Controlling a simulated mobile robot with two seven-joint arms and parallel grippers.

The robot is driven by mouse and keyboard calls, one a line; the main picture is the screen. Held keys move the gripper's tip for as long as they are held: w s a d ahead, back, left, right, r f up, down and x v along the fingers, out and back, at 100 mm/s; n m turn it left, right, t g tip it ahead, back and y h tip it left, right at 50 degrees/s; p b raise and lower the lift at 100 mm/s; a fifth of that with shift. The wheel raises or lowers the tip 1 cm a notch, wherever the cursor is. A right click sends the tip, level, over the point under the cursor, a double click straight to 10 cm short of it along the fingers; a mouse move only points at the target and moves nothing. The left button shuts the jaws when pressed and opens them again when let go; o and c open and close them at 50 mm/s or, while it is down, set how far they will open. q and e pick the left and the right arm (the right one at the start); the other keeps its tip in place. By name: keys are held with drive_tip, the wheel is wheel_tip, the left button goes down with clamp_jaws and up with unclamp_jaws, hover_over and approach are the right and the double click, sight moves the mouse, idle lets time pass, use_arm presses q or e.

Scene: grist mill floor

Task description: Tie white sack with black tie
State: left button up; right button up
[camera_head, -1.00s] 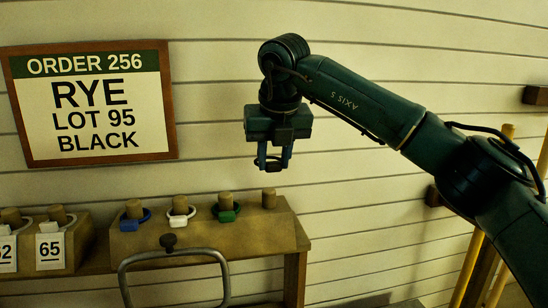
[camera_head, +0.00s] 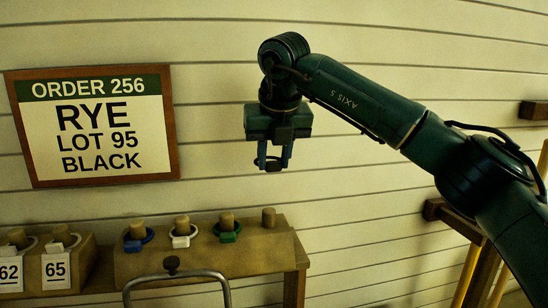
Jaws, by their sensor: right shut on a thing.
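My right gripper (camera_head: 273,163) hangs pointing down in front of the wall, above the right end of the peg rack. It is shut on a small dark thing (camera_head: 273,166), which looks like the black tie; its loop is hard to make out. The rack below has a blue tie (camera_head: 133,246), a white tie (camera_head: 180,241) and a green tie (camera_head: 228,237) on pegs. The rightmost peg (camera_head: 269,217) is bare. No white sack is in view. My left gripper is not in view.
A framed order board (camera_head: 92,125) on the wall reads "ORDER 256 RYE LOT 95 BLACK". Tags marked 62 (camera_head: 10,274) and 65 (camera_head: 56,271) hang at the lower left. A curved metal handle (camera_head: 178,275) rises before the wooden rack (camera_head: 205,258). Yellow poles stand at the right.

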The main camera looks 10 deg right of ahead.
drive_tip(key=shift+r+p, duration=0.3)
drive_tip(key=shift+r, duration=0.3)
drive_tip(key=shift+f, duration=0.1)
